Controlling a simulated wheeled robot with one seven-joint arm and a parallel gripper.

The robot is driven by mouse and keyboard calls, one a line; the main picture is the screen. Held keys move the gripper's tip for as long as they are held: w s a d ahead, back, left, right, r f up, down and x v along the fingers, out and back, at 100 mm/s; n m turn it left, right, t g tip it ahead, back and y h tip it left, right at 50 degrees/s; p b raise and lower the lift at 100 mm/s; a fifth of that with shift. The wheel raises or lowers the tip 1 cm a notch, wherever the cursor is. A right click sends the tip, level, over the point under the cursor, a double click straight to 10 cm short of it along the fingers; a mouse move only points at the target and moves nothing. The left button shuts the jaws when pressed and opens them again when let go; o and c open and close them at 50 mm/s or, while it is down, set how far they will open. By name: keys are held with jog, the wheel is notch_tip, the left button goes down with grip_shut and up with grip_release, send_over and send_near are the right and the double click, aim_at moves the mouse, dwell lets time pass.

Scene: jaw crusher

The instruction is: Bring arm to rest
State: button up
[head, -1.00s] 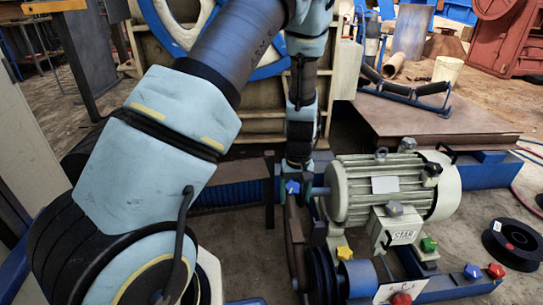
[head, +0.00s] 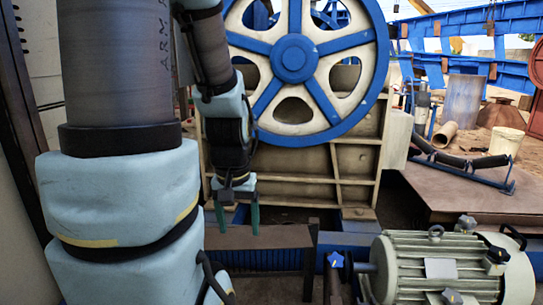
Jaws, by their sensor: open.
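My arm fills the left side of the head view, its large light-blue and dark links close to the camera. My gripper (head: 238,218) hangs pointing down near the middle, with its two green fingers apart and nothing between them. It is in front of the cream crusher body, below and left of the big flywheel. What lies directly beneath the fingertips is a dark flat part; I cannot tell the height of the gap.
The blue and cream flywheel (head: 294,58) stands behind my gripper. A roller frame (head: 462,165), a white bucket (head: 506,143) and a brown steel plate (head: 450,192) lie at right.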

notch_tip(320, 180, up, 28)
jog(key=p, duration=2.6)
jog(key=shift+w+d+f, duration=0.15)
jog(key=shift+w+f, duration=0.05)
